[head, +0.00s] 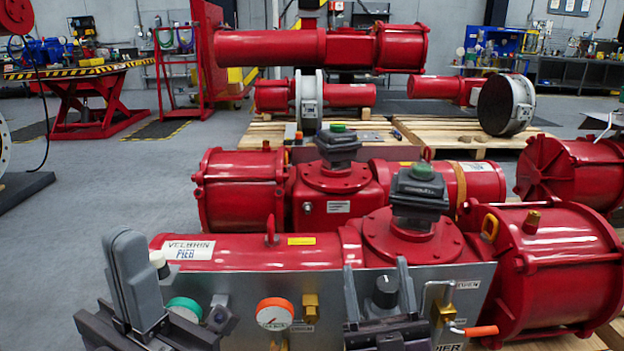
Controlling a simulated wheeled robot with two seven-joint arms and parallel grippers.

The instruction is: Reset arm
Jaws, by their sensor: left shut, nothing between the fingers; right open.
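The red valve actuator (250,248) lies across the front, with a grey metal control panel (245,285) before it. My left gripper (130,245) is at the panel's left end, fingers together and pointing up, with nothing visible between them. A white-tipped part (158,262) shows just right of it. My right gripper (377,270) is in front of the panel, its fingers apart and pointing up. A black knob (386,290) shows between those fingers; whether they touch it I cannot tell. An orange-handled lever (480,330) is to the right of this gripper.
The panel carries a green-rimmed gauge (185,308), a red-rimmed gauge (275,313) and a brass fitting (310,305). More red actuators (240,190) lie behind, some on wooden pallets (445,132). A red lift table (85,85) stands back left. Grey floor is open at left.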

